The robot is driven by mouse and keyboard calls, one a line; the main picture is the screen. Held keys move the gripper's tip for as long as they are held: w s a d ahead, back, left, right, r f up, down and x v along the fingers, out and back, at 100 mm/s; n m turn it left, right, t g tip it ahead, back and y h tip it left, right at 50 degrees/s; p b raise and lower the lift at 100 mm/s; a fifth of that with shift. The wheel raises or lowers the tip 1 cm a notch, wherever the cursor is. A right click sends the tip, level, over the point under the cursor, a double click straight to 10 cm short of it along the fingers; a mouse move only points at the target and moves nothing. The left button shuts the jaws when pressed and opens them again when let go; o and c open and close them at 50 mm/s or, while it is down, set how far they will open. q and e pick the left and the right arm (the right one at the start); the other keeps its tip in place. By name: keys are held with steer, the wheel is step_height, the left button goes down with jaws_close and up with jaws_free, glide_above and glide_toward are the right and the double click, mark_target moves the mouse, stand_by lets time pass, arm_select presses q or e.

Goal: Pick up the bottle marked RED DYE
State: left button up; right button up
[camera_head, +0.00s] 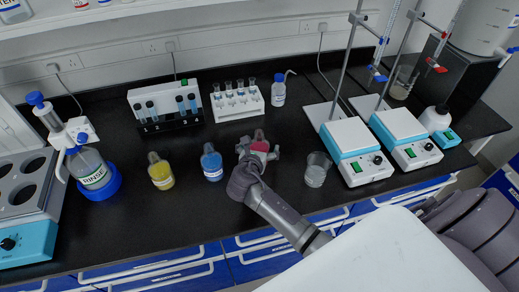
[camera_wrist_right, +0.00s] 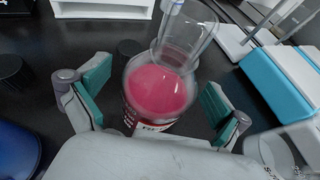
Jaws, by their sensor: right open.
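The bottle of red liquid (camera_head: 260,146) stands on the black bench, partly hidden by my right gripper (camera_head: 258,153). In the right wrist view the red bottle (camera_wrist_right: 158,90) has a clear glass neck and a label too small to read fully. My right gripper (camera_wrist_right: 155,95) is open, with one teal-padded finger on each side of the bottle. Gaps show between the pads and the glass. My left gripper is not in view.
A blue bottle (camera_head: 212,163) and a yellow bottle (camera_head: 160,172) stand to the left. A glass beaker (camera_head: 316,170) stands close on the right, before two hotplate stirrers (camera_head: 352,152). A white vial rack (camera_head: 238,103) is behind. The bench front between bottles and edge is clear.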

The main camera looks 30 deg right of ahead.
steer(key=shift+s+a+r, duration=0.1)
steer(key=shift+c, duration=1.7)
steer(key=c, duration=1.3)
steer(key=shift+r, duration=0.1)
